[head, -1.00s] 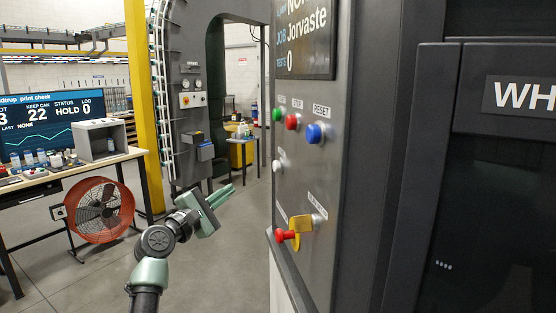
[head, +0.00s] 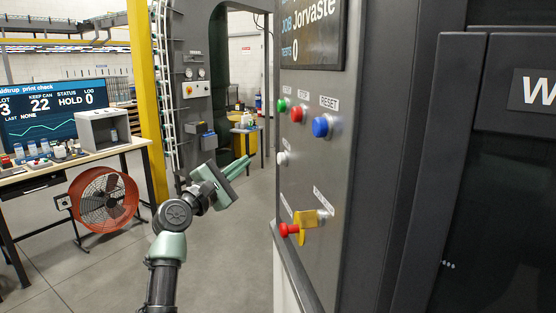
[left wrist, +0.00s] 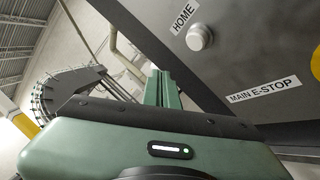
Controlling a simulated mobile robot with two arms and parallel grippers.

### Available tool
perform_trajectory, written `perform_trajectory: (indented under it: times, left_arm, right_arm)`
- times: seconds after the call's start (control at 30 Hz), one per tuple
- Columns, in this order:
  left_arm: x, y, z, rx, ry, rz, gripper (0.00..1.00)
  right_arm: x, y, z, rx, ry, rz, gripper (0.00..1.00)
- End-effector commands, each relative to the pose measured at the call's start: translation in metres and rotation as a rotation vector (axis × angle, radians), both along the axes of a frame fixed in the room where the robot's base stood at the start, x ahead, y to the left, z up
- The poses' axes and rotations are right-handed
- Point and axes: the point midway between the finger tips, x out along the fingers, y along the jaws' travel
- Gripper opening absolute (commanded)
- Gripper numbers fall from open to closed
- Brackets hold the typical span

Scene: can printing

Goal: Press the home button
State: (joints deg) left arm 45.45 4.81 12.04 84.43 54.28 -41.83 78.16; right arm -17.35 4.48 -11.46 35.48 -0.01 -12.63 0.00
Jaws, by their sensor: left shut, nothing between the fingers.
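The home button is a white round knob (head: 283,158) on the grey control panel (head: 310,180), below the green and red buttons. In the left wrist view the home button (left wrist: 199,37) sits beside a "HOME" label (left wrist: 184,16). My left gripper (head: 238,168) is shut and empty, to the left of the panel, its fingers pointing right toward it. A gap shows between the fingertips and the button. In the left wrist view the shut fingers (left wrist: 162,88) point up, left of and below the button. My right gripper is not in view.
The panel also has a green (head: 283,105), a red (head: 298,113) and a blue reset button (head: 322,126). Lower down are a red knob (head: 289,230) and a yellow piece (head: 308,226). An orange fan (head: 104,200) stands on the left; floor between is clear.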

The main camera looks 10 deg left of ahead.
Motion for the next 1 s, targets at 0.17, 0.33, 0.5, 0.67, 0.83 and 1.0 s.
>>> perform_trajectory:
  times: [0.17, 0.33, 0.5, 0.67, 0.83, 1.0]
  left_arm:
    - [0.011, -0.025, 0.0, -0.001, 0.0, -0.003, 0.0]
    - [0.019, -0.041, 0.001, -0.001, 0.001, -0.002, 0.0]
    - [0.023, -0.049, 0.0, 0.0, 0.0, 0.0, 0.0]
    - [0.024, -0.05, 0.0, 0.001, 0.0, 0.0, 0.0]
    - [0.024, -0.05, 0.0, 0.0, 0.0, 0.0, 0.0]
    - [0.023, -0.05, 0.0, 0.0, 0.0, 0.0, 0.0]
  right_arm:
    - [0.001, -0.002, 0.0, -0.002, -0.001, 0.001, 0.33]
    - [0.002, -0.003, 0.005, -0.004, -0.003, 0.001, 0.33]
    - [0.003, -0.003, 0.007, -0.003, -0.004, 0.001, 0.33]
    - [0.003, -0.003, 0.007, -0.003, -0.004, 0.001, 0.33]
    - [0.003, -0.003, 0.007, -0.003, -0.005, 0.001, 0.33]
    - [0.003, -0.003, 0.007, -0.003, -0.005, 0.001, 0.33]
